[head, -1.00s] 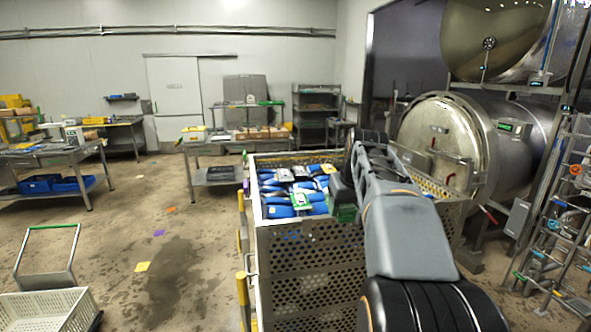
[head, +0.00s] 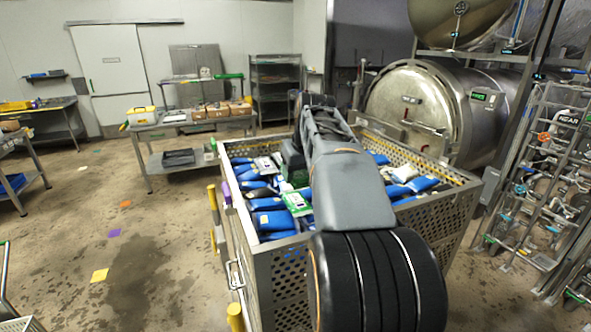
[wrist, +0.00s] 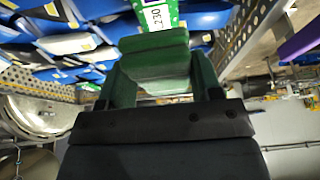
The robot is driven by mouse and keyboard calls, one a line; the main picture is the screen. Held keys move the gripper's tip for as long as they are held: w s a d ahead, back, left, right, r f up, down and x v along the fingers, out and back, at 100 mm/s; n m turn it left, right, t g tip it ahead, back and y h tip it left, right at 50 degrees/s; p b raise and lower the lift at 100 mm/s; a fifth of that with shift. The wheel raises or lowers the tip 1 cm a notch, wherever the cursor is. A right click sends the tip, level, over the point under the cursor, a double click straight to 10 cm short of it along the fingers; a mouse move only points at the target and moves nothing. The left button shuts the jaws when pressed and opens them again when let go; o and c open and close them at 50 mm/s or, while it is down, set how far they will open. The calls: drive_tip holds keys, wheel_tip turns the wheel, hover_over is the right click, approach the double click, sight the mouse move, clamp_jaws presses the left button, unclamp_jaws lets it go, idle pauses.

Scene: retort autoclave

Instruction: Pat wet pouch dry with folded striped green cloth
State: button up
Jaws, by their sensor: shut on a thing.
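My gripper (wrist: 160,80) is shut on a thick green folded block, which looks like the folded cloth (wrist: 155,60). Darker and lighter green bands show on it. In the head view my gripper (head: 292,165) is over the crate's left part, largely hidden behind my arm. Many blue pouches (head: 268,220) lie in the crate, some with white or grey faces; they also show in the wrist view (wrist: 95,15). I cannot tell which pouch is wet. A green-and-white tag (wrist: 158,15) marked "Z30" lies among the pouches just beyond the cloth; whether they touch is unclear.
The perforated metal crate (head: 280,285) has raised walls around the pouches. A purple item (head: 226,191) hangs at its left rim. The round autoclave door (head: 395,100) stands behind right, piping and a ladder-like frame (head: 540,150) at right. Open floor lies left.

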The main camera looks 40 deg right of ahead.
sight(299, 203)
drive_tip(key=shift+s+f+b, duration=0.2)
drive_tip(key=shift+f+b, duration=0.3)
drive_tip(key=shift+f, duration=0.15)
drive_tip(key=shift+f+b, duration=1.9)
drive_tip(key=shift+f, duration=0.25)
drive_tip(key=shift+f+b, duration=0.4)
drive_tip(key=shift+f, duration=0.25)
drive_tip(key=shift+r, duration=0.1)
wheel_tip(299, 203, up, 7)
drive_tip(key=p, duration=0.6)
drive_tip(key=shift+w, duration=0.1)
idle(0.6)
drive_tip(key=shift+s+b+x, duration=0.15)
drive_tip(key=shift+b+x, duration=0.7)
drive_tip(key=shift+x, duration=0.7)
drive_tip(key=shift+s+b+x, duration=0.1)
drive_tip(key=shift+b+x, duration=0.7)
drive_tip(key=shift+x, duration=0.75)
drive_tip(key=shift+f+b, duration=0.4)
drive_tip(key=shift+f, duration=0.2)
